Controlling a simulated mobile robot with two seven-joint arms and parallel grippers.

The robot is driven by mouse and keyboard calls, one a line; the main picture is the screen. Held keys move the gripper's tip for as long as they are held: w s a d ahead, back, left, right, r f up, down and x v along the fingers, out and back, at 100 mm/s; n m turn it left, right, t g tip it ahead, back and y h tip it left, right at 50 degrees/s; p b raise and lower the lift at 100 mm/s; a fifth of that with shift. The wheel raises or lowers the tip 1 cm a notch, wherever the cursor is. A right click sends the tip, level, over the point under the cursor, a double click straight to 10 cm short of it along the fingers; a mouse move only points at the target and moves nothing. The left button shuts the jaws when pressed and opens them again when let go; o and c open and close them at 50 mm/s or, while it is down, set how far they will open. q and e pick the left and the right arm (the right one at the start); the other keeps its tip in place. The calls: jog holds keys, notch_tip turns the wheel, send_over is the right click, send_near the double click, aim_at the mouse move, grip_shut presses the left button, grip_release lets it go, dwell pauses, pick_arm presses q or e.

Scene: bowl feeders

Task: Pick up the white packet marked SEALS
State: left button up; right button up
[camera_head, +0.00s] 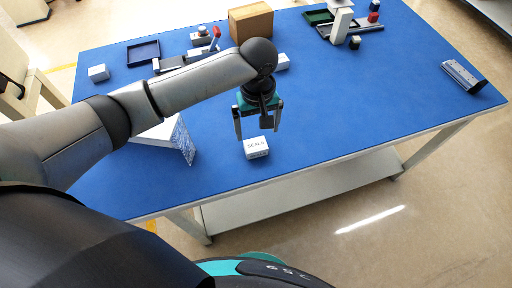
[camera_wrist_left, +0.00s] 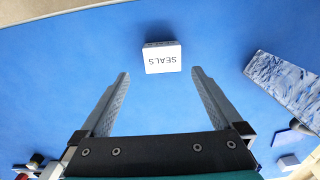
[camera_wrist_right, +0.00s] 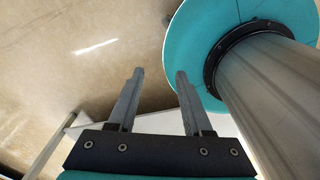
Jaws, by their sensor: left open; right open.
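The white packet marked SEALS (camera_head: 257,147) lies on the blue table near its front edge. It also shows in the left wrist view (camera_wrist_left: 162,57), just beyond the fingertips and between their lines. My left gripper (camera_head: 257,131) is open and empty, above the table and a little behind the packet, apart from it. Its two spread fingers also show in the left wrist view (camera_wrist_left: 159,73). My right gripper (camera_wrist_right: 159,73) is open and empty in the right wrist view, over the floor beside my own column. The right gripper does not show in the head view.
A white and blue-patterned box (camera_head: 184,140) stands left of the packet, partly behind my left arm. The table right of the packet is clear.

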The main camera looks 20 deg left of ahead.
aim_at(256, 144)
pick_arm(q)
jog(key=shift+f, duration=1.3)
jog(key=shift+f+b, duration=0.35)
jog(key=shift+b, duration=0.05)
jog(key=f, duration=0.2)
jog(key=f+b, duration=0.1)
jog(key=f, duration=0.1)
jog(key=shift+s+a+f, duration=0.15)
jog(key=shift+s+f, duration=0.05)
pick_arm(e)
jog(key=shift+w+a+f, duration=0.1)
jog(key=shift+w+f, duration=0.85)
jog(key=shift+f, duration=0.3)
pick_arm(q)
jog(key=c, duration=1.3)
pick_arm(e)
jog(key=shift+s, duration=0.25)
